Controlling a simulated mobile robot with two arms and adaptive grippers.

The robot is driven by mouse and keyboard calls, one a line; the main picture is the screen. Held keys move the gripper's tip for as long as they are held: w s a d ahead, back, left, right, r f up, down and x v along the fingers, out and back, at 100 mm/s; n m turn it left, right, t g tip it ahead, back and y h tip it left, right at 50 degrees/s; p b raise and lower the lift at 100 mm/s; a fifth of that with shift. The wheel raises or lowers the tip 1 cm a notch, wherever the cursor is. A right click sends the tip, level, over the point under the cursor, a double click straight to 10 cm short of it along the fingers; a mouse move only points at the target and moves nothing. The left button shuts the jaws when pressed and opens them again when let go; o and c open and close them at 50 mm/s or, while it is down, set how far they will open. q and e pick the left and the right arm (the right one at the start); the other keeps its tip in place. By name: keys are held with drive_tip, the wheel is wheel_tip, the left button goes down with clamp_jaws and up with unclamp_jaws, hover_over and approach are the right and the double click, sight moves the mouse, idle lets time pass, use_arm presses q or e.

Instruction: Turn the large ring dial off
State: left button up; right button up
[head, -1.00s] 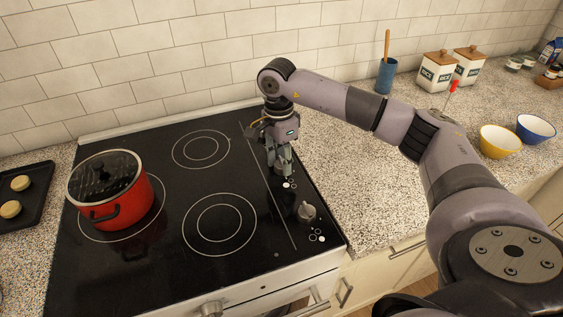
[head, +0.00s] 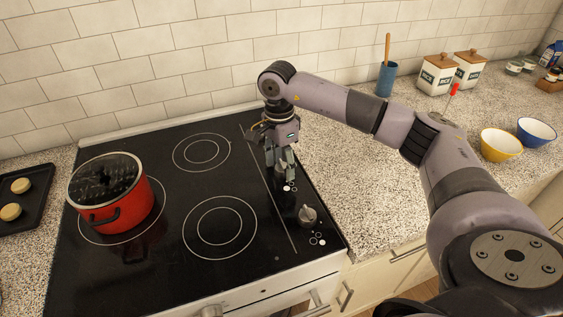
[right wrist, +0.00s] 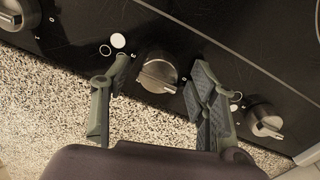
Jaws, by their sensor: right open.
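The black cooktop (head: 165,255) has a row of round dials along its right side. A grey dial (head: 307,216) stands uncovered near the front; it also shows at the upper left in the right wrist view (right wrist: 18,14). My right gripper (head: 281,172) points down over the row, behind that dial. In the right wrist view its open fingers (right wrist: 160,85) have a middle dial (right wrist: 158,72) between them, with no clear contact. A third dial (right wrist: 265,120) is to the right. Which one is the large ring dial, I cannot tell. My left gripper is out of view.
The speckled counter (head: 350,185) right of the cooktop is clear nearby. Yellow (head: 500,143) and blue (head: 536,130) bowls and canisters (head: 437,75) stand farther right. A tiled wall (head: 200,75) is behind.

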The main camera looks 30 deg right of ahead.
sight(280, 161)
wheel_tip(280, 161, up, 12)
drive_tip(key=shift+w, duration=0.4)
idle(0.5)
